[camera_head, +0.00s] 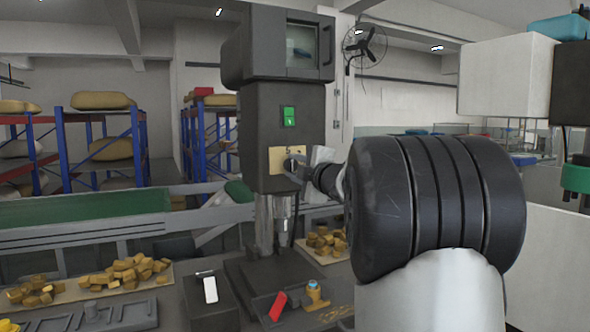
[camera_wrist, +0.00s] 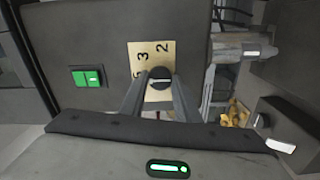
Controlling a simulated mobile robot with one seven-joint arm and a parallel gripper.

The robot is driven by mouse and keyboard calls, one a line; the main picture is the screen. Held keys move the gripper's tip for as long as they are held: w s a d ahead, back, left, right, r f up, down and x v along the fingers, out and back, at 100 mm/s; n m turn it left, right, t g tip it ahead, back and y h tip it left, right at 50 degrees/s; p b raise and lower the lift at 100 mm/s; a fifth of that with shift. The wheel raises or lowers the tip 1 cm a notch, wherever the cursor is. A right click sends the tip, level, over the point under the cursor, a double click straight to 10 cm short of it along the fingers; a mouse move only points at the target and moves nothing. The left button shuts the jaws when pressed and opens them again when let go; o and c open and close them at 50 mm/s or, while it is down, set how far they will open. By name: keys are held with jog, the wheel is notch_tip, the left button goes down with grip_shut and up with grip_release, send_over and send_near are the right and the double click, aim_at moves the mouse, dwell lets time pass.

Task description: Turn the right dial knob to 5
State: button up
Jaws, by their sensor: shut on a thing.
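The dial knob (camera_wrist: 160,77) is a round dark knob on a cream dial plate (camera_wrist: 148,57) with printed numbers; 3 and 2 are readable in the wrist view. The plate also shows in the head view (camera_head: 276,160) on the front of the dark machine head (camera_head: 262,108). My gripper (camera_wrist: 160,88) is at the knob, with one finger on each side, shut on it. In the head view my gripper (camera_head: 297,165) reaches the plate from the right and hides most of the knob. The number the knob points to cannot be told.
A green switch (camera_head: 288,116) sits above the plate. Below are the dark machine base (camera_head: 275,275), a red lever-like piece (camera_head: 278,305), a small box (camera_head: 208,300) and trays of yellowish blocks (camera_head: 125,275). A green conveyor (camera_head: 80,208) runs at left.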

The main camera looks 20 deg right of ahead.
jog(key=o, duration=1)
jog(key=shift+o, duration=0.2)
jog(key=shift+s, duration=0.15)
jog(key=s+p, duration=0.1)
jog(key=s, duration=1.6)
jog(key=shift+d, duration=0.3)
